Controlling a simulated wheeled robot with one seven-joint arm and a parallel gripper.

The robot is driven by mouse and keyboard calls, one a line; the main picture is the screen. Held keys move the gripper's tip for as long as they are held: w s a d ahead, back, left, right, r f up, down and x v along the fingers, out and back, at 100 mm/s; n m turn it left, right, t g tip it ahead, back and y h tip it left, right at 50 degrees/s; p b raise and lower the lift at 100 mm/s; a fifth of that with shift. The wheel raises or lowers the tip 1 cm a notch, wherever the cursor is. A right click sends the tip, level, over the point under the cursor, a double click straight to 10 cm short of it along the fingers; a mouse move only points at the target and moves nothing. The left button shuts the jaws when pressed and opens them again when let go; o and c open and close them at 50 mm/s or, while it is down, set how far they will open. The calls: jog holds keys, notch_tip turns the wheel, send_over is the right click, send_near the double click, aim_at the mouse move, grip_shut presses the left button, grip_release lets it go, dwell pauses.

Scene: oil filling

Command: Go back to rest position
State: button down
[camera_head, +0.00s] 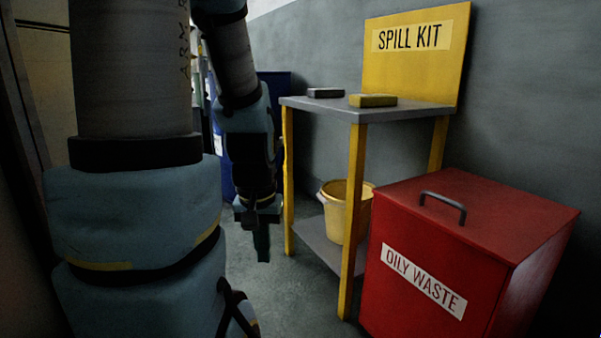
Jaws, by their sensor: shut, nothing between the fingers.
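My gripper (262,246) hangs pointing down at the end of my arm, left of the yellow-legged table. Its fingers are together and nothing shows between them. It is in free air above the grey floor, apart from the table's near left leg. My arm's large links fill the left of the view and hide much of what is behind them.
The spill kit table (405,115) holds a dark block (325,92) and a yellow block (373,100). A yellow bucket (336,218) stands on its lower shelf. A red oily waste bin (480,225) stands at front right. Blue drums (274,86) are behind my arm.

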notch_tip(320, 180, up, 38)
jog(key=p, duration=3.5)
jog(key=shift+w+d+f+p, duration=0.2)
jog(key=shift+d+p, duration=0.05)
jog(key=shift+p, duration=0.05)
